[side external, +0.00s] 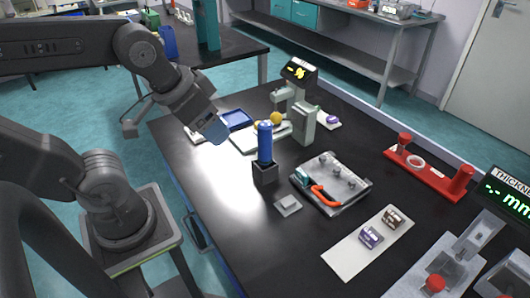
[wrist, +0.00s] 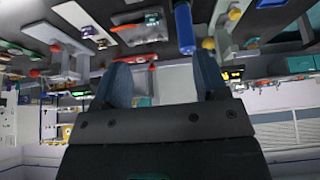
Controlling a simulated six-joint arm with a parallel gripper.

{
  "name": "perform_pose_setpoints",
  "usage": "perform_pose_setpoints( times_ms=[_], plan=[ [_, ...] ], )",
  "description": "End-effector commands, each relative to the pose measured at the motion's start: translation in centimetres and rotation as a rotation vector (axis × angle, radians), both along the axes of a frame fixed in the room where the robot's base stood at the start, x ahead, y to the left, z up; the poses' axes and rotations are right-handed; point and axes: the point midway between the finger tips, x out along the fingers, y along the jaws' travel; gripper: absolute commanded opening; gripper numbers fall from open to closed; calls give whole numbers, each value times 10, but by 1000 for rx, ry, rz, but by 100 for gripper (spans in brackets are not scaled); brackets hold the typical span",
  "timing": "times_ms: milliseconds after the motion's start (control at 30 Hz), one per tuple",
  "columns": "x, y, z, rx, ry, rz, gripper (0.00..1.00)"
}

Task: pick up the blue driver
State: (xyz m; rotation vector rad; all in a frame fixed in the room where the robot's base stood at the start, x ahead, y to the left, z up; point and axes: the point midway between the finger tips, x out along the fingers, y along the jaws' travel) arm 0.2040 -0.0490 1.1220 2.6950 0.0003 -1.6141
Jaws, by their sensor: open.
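The blue driver (side external: 265,140) stands upright in a small black holder (side external: 265,175) on the dark table. In the wrist view, which looks upside down, the blue driver (wrist: 185,30) is at the upper middle, close beyond one fingertip. My gripper (side external: 217,131) is in the air to the left of the driver and a little above its top, apart from it. In the wrist view my gripper (wrist: 160,75) has two spread fingers with nothing between them. The driver's lower end is hidden inside the holder.
A metal plate with an orange-red handle (side external: 325,195) lies right of the holder, and a small grey block (side external: 288,204) lies in front. A grey-green instrument (side external: 303,122) with yellow balls stands behind. A red rack (side external: 430,175) and thickness gauge (side external: 507,197) stand right.

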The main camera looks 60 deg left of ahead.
Motion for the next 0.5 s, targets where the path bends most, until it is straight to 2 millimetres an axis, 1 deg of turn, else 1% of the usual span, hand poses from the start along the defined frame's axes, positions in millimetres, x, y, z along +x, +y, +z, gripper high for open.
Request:
perform_pose_setpoints(
  times_ms=[67,167,267,333,500],
  plan=[
    [2,0,1,-2,6,15,67],
    [13,2,4,-15,35,87,67],
    [32,5,9,-30,77,227,67],
    [49,8,11,-35,99,345,67],
    [87,11,12,-36,114,608,67]
  ],
)
